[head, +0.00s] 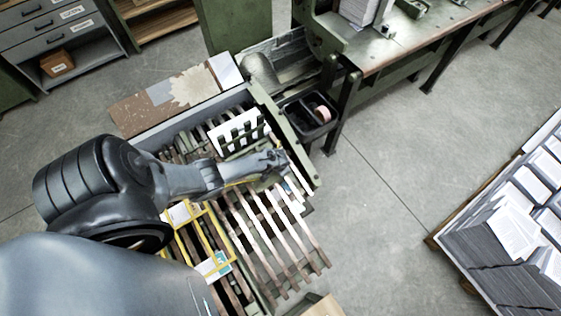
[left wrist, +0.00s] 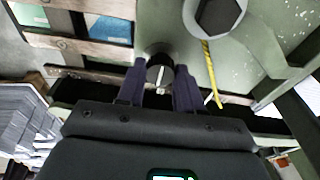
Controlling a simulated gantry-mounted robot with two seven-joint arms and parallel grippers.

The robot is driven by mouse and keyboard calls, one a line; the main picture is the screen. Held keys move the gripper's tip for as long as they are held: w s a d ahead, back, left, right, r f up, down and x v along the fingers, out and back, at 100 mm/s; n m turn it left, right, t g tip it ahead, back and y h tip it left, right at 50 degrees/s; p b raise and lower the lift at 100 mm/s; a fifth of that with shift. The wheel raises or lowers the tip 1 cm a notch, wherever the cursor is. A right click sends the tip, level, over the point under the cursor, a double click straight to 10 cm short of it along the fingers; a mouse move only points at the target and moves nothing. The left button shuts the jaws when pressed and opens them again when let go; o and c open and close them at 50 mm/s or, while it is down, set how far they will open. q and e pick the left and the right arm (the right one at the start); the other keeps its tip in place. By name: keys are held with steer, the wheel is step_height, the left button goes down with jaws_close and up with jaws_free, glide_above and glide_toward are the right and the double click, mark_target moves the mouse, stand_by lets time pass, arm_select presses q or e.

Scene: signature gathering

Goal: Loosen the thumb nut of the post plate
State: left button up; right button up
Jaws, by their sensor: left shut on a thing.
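My left gripper (head: 279,160) reaches in from the left over the slatted machine bed. In the left wrist view my left gripper (left wrist: 160,80) has its two dark fingers on either side of a dark round thumb nut (left wrist: 159,62) with a pale bar across it, and is shut on it. The nut sits against a green plate (left wrist: 262,45), which looks like the post plate. In the head view the nut is hidden by the gripper. My right gripper is in neither view.
A large hex-centred fitting (left wrist: 215,14) and a yellow strip (left wrist: 211,72) are close to the fingers. A yellow frame (head: 207,243) and a white slotted piece (head: 238,132) are near my arm. A black bin (head: 309,116) hangs beyond. Book stacks (head: 500,235) stand right, across clear floor.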

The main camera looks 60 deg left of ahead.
mark_target(279, 178)
arm_select(q)
steer(key=o, duration=1)
steer(key=shift+o, duration=0.2)
steer(key=shift+r+p, duration=0.4)
steer(key=shift+r, duration=0.2)
steer(key=p+v, duration=0.3)
steer(key=v, duration=0.6)
steer(key=shift+r+p, duration=0.3)
steer(key=shift+s+d, duration=0.1)
steer(key=shift+d, duration=0.05)
steer(key=shift+s, duration=0.1)
